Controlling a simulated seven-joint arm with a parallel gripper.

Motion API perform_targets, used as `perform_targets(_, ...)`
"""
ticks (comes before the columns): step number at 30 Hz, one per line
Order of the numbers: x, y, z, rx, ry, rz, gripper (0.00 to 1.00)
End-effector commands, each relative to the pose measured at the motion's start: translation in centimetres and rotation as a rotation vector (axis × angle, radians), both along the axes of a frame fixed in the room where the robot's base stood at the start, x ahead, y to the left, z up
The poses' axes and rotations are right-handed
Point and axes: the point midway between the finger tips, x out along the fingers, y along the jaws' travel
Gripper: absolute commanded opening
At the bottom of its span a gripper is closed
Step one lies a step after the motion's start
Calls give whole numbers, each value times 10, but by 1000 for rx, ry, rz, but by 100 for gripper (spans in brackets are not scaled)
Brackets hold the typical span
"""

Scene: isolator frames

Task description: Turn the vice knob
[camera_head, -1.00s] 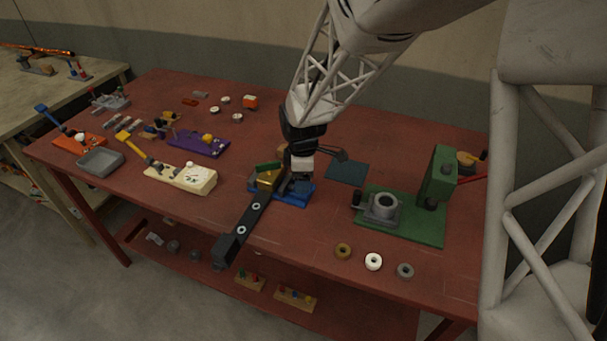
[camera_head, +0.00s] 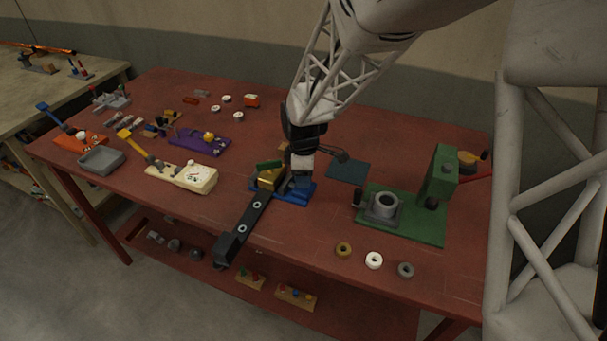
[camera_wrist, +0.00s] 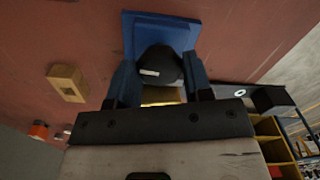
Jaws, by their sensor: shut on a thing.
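The vice has a blue base (camera_head: 297,195), with a gold block (camera_head: 268,178) and a green piece (camera_head: 268,165) at its left side. My gripper (camera_head: 303,182) is over the right part of the vice, pointing down. In the wrist view, the two blue fingers of my gripper (camera_wrist: 160,76) are on either side of the dark round knob (camera_wrist: 160,64), shut on it. A small pale mark (camera_wrist: 149,72) shows on the knob. The blue base (camera_wrist: 150,22) and a strip of gold (camera_wrist: 160,96) show around it. In the head view my gripper hides the knob.
A green fixture (camera_head: 408,229) stands to the right, with several rings in front. A dark blue-green plate (camera_head: 348,171) lies behind right. A cream fixture (camera_head: 190,178) and a purple one (camera_head: 215,147) are to the left.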

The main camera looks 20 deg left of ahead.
Motion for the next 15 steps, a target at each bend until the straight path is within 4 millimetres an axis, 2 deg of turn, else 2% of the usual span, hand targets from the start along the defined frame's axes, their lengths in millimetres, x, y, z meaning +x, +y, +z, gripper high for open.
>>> perform_targets(15, 0, 0, 1, 1, -1, -393, 22)
